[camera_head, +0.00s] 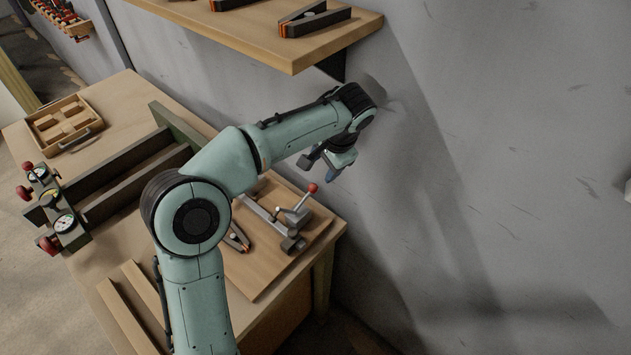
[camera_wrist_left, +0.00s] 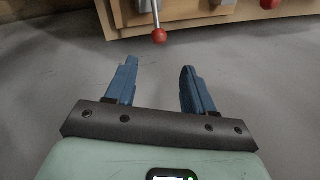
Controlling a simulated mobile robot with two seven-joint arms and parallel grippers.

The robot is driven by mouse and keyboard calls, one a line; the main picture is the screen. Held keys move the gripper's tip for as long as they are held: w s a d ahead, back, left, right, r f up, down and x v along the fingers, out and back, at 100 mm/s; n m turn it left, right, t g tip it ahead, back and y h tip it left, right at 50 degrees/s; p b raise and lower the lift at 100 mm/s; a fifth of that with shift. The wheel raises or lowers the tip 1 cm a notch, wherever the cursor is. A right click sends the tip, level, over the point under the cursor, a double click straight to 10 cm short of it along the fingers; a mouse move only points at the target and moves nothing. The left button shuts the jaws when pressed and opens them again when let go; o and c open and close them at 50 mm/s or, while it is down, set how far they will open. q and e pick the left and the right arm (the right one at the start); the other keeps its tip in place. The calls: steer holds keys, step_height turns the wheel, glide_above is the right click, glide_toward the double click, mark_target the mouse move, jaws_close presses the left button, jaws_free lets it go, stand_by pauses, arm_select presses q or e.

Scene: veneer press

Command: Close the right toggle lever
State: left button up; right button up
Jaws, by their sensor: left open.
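A toggle lever with a red knob (camera_head: 312,188) stands tilted up from its metal clamp (camera_head: 292,218), near the wall-side edge of the wooden press board (camera_head: 268,268). In the left wrist view a red knob (camera_wrist_left: 159,36) lies ahead, roughly centred between my fingers, and a second red knob (camera_wrist_left: 268,3) is at the top right. I cannot tell for certain which knob is the right lever's. My left gripper (camera_head: 332,174) is beside the wall, above the lever and apart from it. Its blue fingers (camera_wrist_left: 158,72) are open and empty. My left arm hides part of the press.
A wall shelf (camera_head: 255,30) holding dark clamps overhangs above my forearm. The grey wall (camera_head: 480,170) is close to my wrist. On the bench are a wooden tray (camera_head: 65,122), gauges with red knobs (camera_head: 66,222), a small clamp (camera_head: 236,240) and wooden strips (camera_head: 122,318).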

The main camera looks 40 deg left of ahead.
mark_target(314, 186)
arm_select(q)
steer(key=b+x, duration=0.1)
steer(key=x, duration=1.2)
steer(key=shift+f, duration=0.15)
arm_select(e)
steer(key=shift+s+f, duration=0.65)
steer(key=shift+f, duration=0.1)
arm_select(q)
jaws_close()
arm_select(e)
steer(key=shift+d+f, duration=0.1)
